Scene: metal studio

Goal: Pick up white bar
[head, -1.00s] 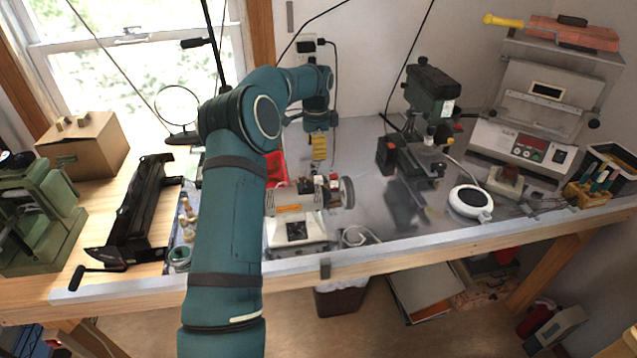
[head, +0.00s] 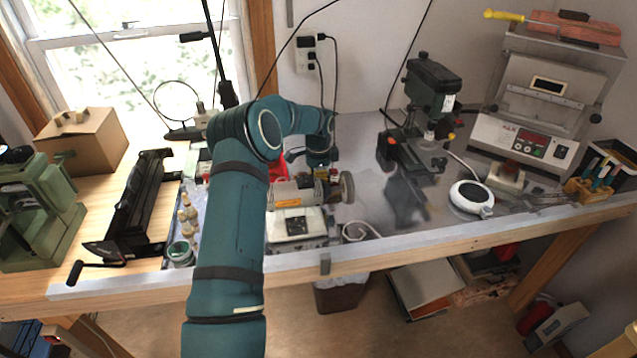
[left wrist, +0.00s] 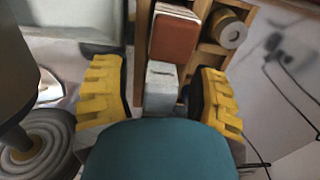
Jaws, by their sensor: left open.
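The white bar (left wrist: 161,88) shows in the left wrist view as a short pale grey-white block standing between my yellow fingers. My left gripper (left wrist: 159,80) is open, with one finger on each side of the bar. Gaps show on both sides, and I cannot tell whether either finger touches it. In the head view my left gripper (head: 322,170) is low behind the bench grinder (head: 300,194); its fingers are mostly hidden and I cannot make out the bar there. My right gripper is in neither view.
A wooden holder (left wrist: 250,18) with a reddish-brown block (left wrist: 174,40) and a roll (left wrist: 229,29) stands close by the bar. A coiled grey round thing (left wrist: 35,148) is at the left. The drill press (head: 432,95) stands to the right, with bare metal bench between.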

